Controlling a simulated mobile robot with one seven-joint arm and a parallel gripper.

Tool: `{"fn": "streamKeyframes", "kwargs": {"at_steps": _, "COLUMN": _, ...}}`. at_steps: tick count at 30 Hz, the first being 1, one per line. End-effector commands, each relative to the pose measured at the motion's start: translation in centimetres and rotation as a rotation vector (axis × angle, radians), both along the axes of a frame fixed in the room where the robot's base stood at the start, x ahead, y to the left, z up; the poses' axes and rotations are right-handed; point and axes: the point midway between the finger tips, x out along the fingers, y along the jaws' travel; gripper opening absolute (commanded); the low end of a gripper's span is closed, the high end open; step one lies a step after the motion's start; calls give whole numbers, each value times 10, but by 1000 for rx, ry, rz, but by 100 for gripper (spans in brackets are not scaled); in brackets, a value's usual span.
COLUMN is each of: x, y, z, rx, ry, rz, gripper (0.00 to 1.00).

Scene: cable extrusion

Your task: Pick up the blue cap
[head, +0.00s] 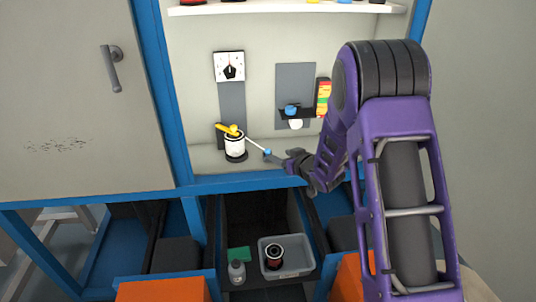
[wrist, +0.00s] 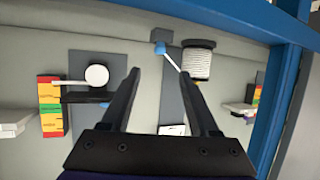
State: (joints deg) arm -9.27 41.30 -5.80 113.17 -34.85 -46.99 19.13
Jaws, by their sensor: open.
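A blue cap (head: 291,109) sits on a small black shelf (head: 285,114) on the back wall, above a round white piece (head: 295,124). The wrist view appears upside down; there a little blue (wrist: 104,103) shows at the shelf, mostly hidden, beside the round white piece (wrist: 97,75). My gripper (head: 274,156) is low and in front of the shelf, apart from the cap. In the wrist view my gripper (wrist: 161,72) is open, with nothing between its fingers.
A white rod with a blue ball end (head: 267,153) sticks out near my fingertips, from beside a white cylinder (head: 235,146) with a yellow handle. A grey bin (head: 287,258) is below.

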Motion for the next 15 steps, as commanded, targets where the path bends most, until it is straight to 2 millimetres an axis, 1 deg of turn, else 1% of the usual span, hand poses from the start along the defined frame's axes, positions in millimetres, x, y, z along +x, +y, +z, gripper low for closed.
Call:
{"fn": "streamKeyframes", "kwargs": {"at_steps": 1, "x": 9, "y": 6, "z": -6, "rx": -1, "ry": 0, "rz": 3, "gripper": 61}}
{"fn": "streamKeyframes", "kwargs": {"at_steps": 3, "x": 19, "y": 12, "z": -11, "rx": -2, "ry": 0, "rz": 2, "gripper": 61}}
{"fn": "streamKeyframes", "kwargs": {"at_steps": 6, "x": 30, "y": 17, "z": -15, "rx": -2, "ry": 0, "rz": 1, "gripper": 61}}
{"fn": "streamKeyframes", "kwargs": {"at_steps": 11, "x": 38, "y": 21, "z": -19, "rx": -1, "ry": 1, "rz": -1, "gripper": 61}}
{"fn": "streamKeyframes", "kwargs": {"at_steps": 15, "x": 49, "y": 30, "z": -27, "rx": -2, "ry": 0, "rz": 2, "gripper": 61}}
